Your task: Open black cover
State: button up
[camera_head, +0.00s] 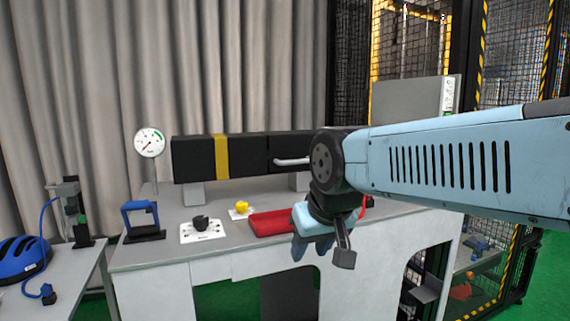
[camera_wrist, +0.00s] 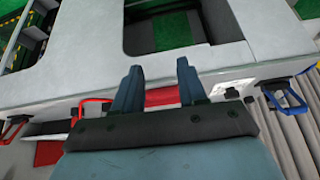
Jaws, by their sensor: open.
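A long black box-shaped cover (camera_head: 195,158) with a yellow band lies raised on supports along the back of the workbench. A pale bar handle (camera_head: 292,161) sticks out from its front face, right of the band. The cover's right end is hidden behind my arm. My gripper (camera_head: 322,250) is in front of and below the handle, near the front edge of the bench, apart from the cover. In the wrist view my gripper (camera_wrist: 158,90) shows two blue fingers spread apart with nothing held between them. I cannot make out the handle there.
On the bench (camera_head: 190,265) are a round gauge (camera_head: 149,142), a blue frame handle (camera_head: 140,214), a black knob (camera_head: 201,223), a yellow knob (camera_head: 241,207) and a red box (camera_head: 270,223) close to my gripper. A blue helmet (camera_head: 22,258) lies on the left table. A mesh fence stands right.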

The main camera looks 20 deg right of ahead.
aim_at(296, 163)
jog(key=w+d+m+t, duration=0.3)
jog(key=w+m, duration=0.1)
jog(key=w, duration=0.4)
jog(key=w+d+r+m+t+h, duration=0.1)
jog(key=w+d+m+t, duration=0.2)
jog(key=w, duration=0.4)
jog(key=w+d+r+m+t+h, duration=0.1)
jog(key=w+d+m+t, duration=0.1)
jog(key=w+d+m, duration=0.3)
jog(key=shift+w+d+r+t, duration=0.1)
jog(key=shift+w+r+t, duration=0.1)
jog(key=shift+w, duration=0.7)
jog(key=shift+w+d+r+t, duration=0.1)
jog(key=shift+w+t, duration=0.1)
jog(key=shift+w, duration=0.7)
jog(key=w+d+r+m+t, duration=0.1)
jog(key=w+m, duration=0.1)
jog(key=w, duration=0.4)
jog(key=w+d+r+m+t+y, duration=0.1)
jog(key=w+d+t, duration=0.1)
jog(key=w, duration=0.4)
jog(key=w+d+r+m+t+y, duration=0.1)
jog(key=w+m+t, duration=0.1)
jog(key=w, duration=0.4)
jog(key=shift+d+m, duration=0.15)
jog(key=shift+m, duration=0.15)
grip_shut()
jog(key=shift+d, duration=0.15)
